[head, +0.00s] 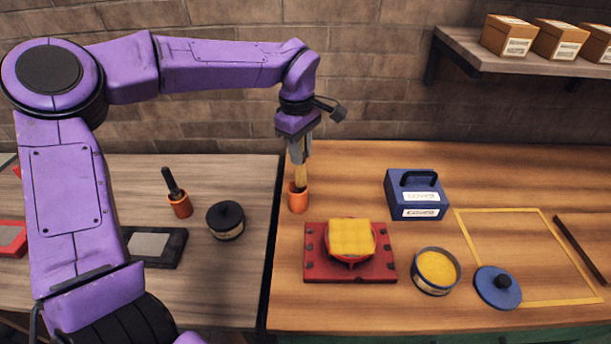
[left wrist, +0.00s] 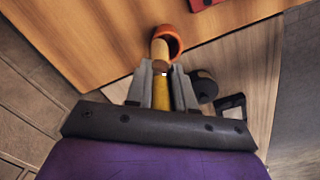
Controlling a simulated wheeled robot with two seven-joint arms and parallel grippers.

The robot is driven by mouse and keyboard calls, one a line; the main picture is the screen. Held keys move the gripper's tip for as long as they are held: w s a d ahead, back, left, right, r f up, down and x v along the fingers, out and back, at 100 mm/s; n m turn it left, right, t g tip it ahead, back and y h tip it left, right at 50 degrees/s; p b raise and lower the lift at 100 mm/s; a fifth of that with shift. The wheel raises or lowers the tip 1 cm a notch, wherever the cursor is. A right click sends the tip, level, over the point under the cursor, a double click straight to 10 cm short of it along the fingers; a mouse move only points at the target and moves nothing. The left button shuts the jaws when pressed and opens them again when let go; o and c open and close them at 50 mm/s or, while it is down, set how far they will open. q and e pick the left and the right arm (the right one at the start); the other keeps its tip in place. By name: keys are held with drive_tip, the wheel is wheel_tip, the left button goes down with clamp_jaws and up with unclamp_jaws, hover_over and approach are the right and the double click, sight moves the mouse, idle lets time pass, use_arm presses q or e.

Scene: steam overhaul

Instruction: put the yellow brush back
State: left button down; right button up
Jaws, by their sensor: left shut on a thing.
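The yellow brush (head: 300,176) is upright, held by its handle in my left gripper (head: 299,158), which is shut on it. Its lower end is at the mouth of an orange cup (head: 298,199) on the right-hand table; I cannot tell how deep it sits. In the left wrist view the brush (left wrist: 161,52) runs between the fingers (left wrist: 160,75) toward the orange cup (left wrist: 174,40). My right gripper is not in view.
Right of the cup are a red block (head: 318,272) bearing a yellow piece, a tin (head: 436,275) of yellow stuff, a blue lid (head: 497,289) and a blue box (head: 416,196).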

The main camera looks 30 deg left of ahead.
sight(297, 171)
use_arm(q)
drive_tip(key=shift+g, duration=0.3)
drive_tip(key=f, duration=0.6)
drive_tip(key=shift+s+a+f, duration=0.25)
drive_tip(key=shift+s+f, duration=0.1)
drive_tip(key=shift+f, duration=0.05)
drive_tip(key=shift+w, duration=0.2)
drive_tip(key=shift+s+d+r, duration=0.1)
drive_tip(key=shift+s+r, duration=0.1)
drive_tip(key=shift+s, duration=0.3)
drive_tip(key=shift+w+f, duration=0.1)
drive_tip(key=shift+f, duration=0.05)
drive_tip(key=c, duration=1)
unclamp_jaws()
drive_tip(key=shift+w+f, duration=0.2)
drive_tip(key=shift+s+r, duration=0.1)
wheel_tip(297, 171, up, 13)
drive_tip(key=shift+f, duration=0.1)
